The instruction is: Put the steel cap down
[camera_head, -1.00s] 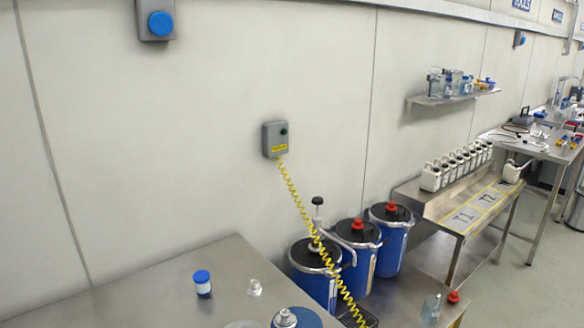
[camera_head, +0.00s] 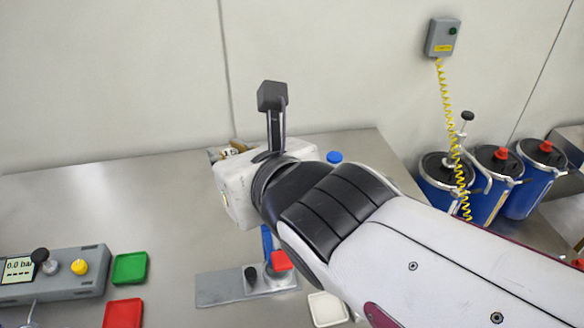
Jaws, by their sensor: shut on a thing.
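My arm reaches in from the lower right, over the steel bench (camera_head: 90,205). Its dark wrist, with a small camera on a bracket, is near the middle of the picture. My gripper's fingers do not show; the wrist and a white boxy shape (camera_head: 237,188) at its end cover that place. I cannot tell whether this shape is part of my arm or a separate thing. I do not see the steel cap in this view, nor what it is near.
A grey gauge box (camera_head: 60,275), a green tray (camera_head: 130,268) and a red tray (camera_head: 123,313) are at left. A grey plate (camera_head: 225,288) carries a red-topped fixture. A blue lid (camera_head: 334,157) shows behind my arm. Blue drums (camera_head: 490,205) stand at right.

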